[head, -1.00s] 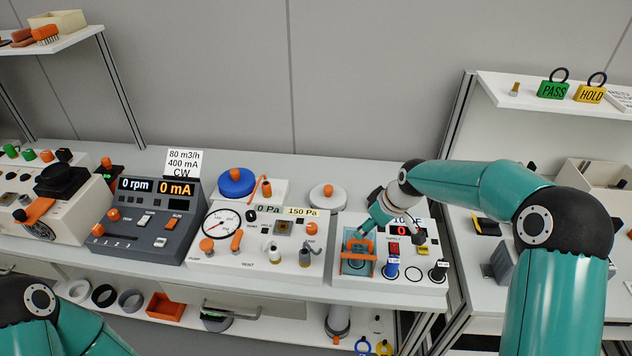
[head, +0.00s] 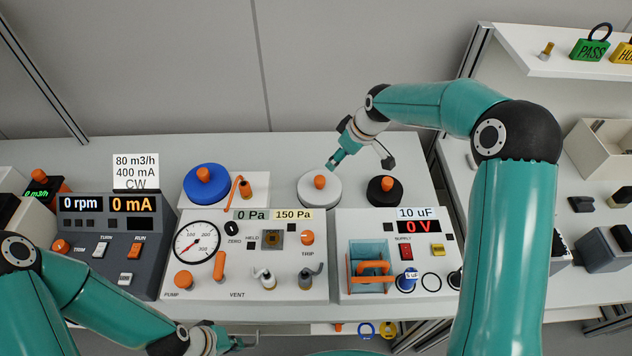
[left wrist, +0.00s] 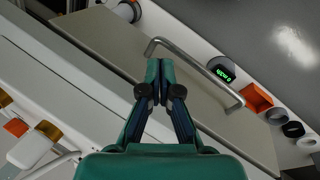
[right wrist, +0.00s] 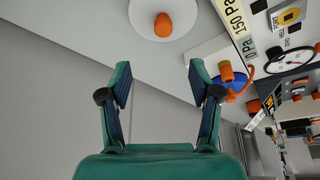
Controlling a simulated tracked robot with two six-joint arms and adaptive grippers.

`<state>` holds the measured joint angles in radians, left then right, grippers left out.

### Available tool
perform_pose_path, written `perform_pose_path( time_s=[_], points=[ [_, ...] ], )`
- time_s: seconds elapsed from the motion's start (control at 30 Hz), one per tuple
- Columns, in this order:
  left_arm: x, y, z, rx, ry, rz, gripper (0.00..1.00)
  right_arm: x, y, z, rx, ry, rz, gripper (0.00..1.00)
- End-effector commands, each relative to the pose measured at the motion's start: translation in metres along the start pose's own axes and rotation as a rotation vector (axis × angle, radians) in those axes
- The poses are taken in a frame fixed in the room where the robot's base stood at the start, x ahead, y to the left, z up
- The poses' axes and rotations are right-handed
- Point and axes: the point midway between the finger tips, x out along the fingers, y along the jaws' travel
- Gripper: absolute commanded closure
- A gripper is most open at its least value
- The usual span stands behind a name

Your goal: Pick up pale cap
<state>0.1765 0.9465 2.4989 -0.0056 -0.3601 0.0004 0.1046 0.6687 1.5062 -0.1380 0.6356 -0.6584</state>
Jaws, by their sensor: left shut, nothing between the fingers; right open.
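The pale cap (head: 319,198) is a flat white disc with an orange knob, lying on the back of the bench between the blue cap (head: 207,186) and the black cap (head: 384,192). It also shows at the top of the right wrist view (right wrist: 145,18). My right gripper (head: 333,163) is just behind and above its rim, apart from it. In the right wrist view the right gripper (right wrist: 160,80) is open and empty. My left gripper (head: 228,341) is low at the bench front. In the left wrist view the left gripper (left wrist: 160,68) is shut and empty.
A pressure panel (head: 212,278) and a capacitor tester (head: 435,286) stand in front of the caps. A grey console (head: 80,238) is at left. A drawer handle (left wrist: 205,62) is close to my left fingers. A shelf (head: 508,50) is at upper right.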

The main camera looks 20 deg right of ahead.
Motion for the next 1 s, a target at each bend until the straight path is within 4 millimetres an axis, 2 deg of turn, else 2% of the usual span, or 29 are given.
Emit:
perform_pose_path(
  time_s=[0.03, 0.2, 0.4, 0.73, 1.0],
  points=[
    [0.006, -0.002, 0.000, 0.000, -0.001, 0.000, 1.00, 0.014, -0.002, 0.001, -0.003, -0.002, -0.003, 0.37],
    [0.019, -0.007, 0.000, 0.000, -0.001, 0.000, 1.00, 0.053, -0.004, -0.001, -0.008, -0.003, -0.006, 0.37],
    [0.030, -0.011, 0.000, 0.000, 0.000, 0.000, 1.00, 0.090, -0.004, -0.003, -0.010, -0.001, -0.005, 0.37],
    [0.034, -0.012, 0.000, 0.000, 0.000, 0.000, 1.00, 0.113, -0.005, -0.004, -0.010, -0.002, -0.005, 0.37],
    [0.041, -0.015, 0.000, 0.000, 0.000, 0.000, 1.00, 0.150, -0.006, -0.002, -0.009, -0.002, -0.005, 0.37]
  ],
)
